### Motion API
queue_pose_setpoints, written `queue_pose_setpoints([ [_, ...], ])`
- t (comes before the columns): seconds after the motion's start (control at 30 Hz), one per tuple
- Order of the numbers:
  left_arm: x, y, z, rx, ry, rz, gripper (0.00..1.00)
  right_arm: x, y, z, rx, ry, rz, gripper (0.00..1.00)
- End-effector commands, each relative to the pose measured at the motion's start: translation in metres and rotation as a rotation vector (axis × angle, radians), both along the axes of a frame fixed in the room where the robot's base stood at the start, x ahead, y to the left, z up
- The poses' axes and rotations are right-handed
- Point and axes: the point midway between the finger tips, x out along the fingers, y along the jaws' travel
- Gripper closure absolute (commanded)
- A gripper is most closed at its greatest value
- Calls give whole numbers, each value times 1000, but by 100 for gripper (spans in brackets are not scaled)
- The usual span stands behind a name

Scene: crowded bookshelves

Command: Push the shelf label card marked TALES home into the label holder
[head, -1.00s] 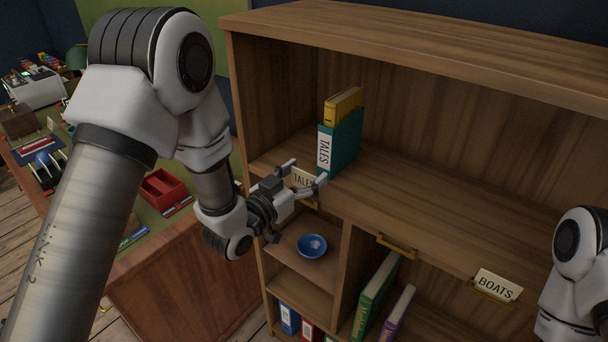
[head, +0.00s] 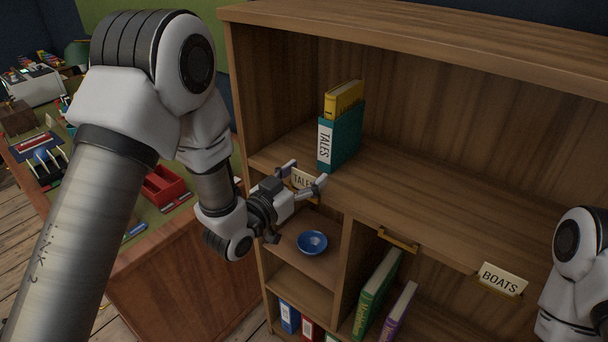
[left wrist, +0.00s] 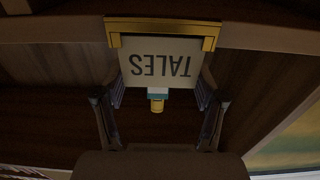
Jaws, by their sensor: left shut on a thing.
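The cream card marked TALES (head: 303,180) is at the shelf's front edge, partly hidden by my gripper in the head view. In the left wrist view the TALES card (left wrist: 160,66) appears upside down, with its lettering clear. The brass label holder (left wrist: 163,27) runs along the card's lower edge, which is tucked behind its rim; how deep it sits I cannot tell. My left gripper (head: 305,174) is shut on the card, with one finger at each side edge in the left wrist view (left wrist: 161,92). My right gripper is out of view.
A teal TALES book (head: 342,140) and a yellow book (head: 344,97) stand on the shelf just behind the card. A blue bowl (head: 312,243) sits below. To the right are an empty brass holder (head: 398,240) and a BOATS card (head: 501,280).

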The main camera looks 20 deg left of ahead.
Motion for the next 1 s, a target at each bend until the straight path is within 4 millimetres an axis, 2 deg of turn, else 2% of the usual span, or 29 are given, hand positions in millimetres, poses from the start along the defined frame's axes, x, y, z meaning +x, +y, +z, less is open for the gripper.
queue_pose_setpoints([
  [0.4,0,0,-12,0,0,0,61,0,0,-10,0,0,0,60],
  [0.43,0,0,-10,0,0,0,19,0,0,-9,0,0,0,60],
  [0.5,0,0,-10,0,0,0,0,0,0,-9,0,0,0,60],
  [0.87,-2,1,-10,-1,0,0,0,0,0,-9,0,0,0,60],
  [1.0,-19,8,-10,-2,2,2,0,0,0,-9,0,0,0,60],
])
